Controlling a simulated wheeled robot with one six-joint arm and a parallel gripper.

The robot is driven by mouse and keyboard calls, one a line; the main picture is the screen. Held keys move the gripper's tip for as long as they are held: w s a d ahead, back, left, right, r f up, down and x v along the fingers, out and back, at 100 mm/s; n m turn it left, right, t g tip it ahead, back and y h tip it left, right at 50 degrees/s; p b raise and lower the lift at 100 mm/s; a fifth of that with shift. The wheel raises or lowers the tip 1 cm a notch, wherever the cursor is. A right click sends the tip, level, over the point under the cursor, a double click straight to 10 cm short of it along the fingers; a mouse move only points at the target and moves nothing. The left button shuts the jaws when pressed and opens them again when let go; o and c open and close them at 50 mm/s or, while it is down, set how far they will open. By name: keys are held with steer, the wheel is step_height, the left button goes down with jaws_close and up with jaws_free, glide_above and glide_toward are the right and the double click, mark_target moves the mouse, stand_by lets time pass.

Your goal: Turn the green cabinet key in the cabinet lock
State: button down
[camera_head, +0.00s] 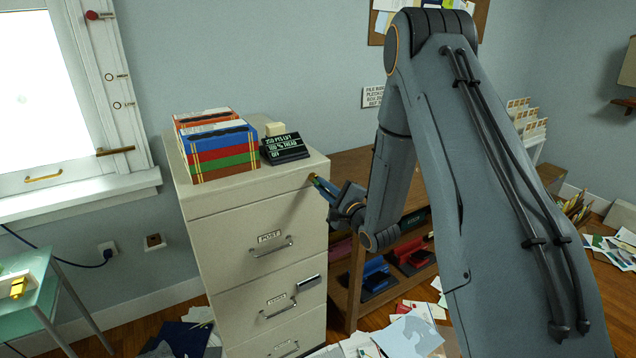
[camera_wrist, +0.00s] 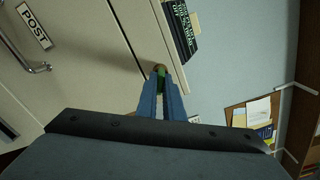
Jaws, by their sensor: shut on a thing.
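The cream filing cabinet (camera_head: 230,215) stands left of my arm, with its drawers closed. My gripper (camera_head: 322,185) is at the upper right of the cabinet front, beside the top drawer. In the wrist view, my gripper's blue fingers (camera_wrist: 162,92) are shut on the green cabinet key (camera_wrist: 161,72). The key's tip end meets the round brass-coloured cabinet lock (camera_wrist: 158,66); how deep it sits is hidden. The lock also shows as a small spot in the head view (camera_head: 311,174).
Colourful binders (camera_head: 220,150) and a black sign (camera_head: 285,148) stand on the cabinet top. A brown wooden shelf (camera_head: 350,165) with trays is close on the right. Papers (camera_head: 410,335) litter the floor. A window (camera_head: 40,100) is at left.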

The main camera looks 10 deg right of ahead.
steer(key=m+p, duration=0.1)
steer(key=m, duration=0.5)
steer(key=shift+p, duration=0.3)
steer(key=shift+m+p, duration=0.3)
steer(key=shift+m, duration=0.9)
steer(key=c, duration=1.5)
jaws_free()
steer(key=shift+s, duration=0.15)
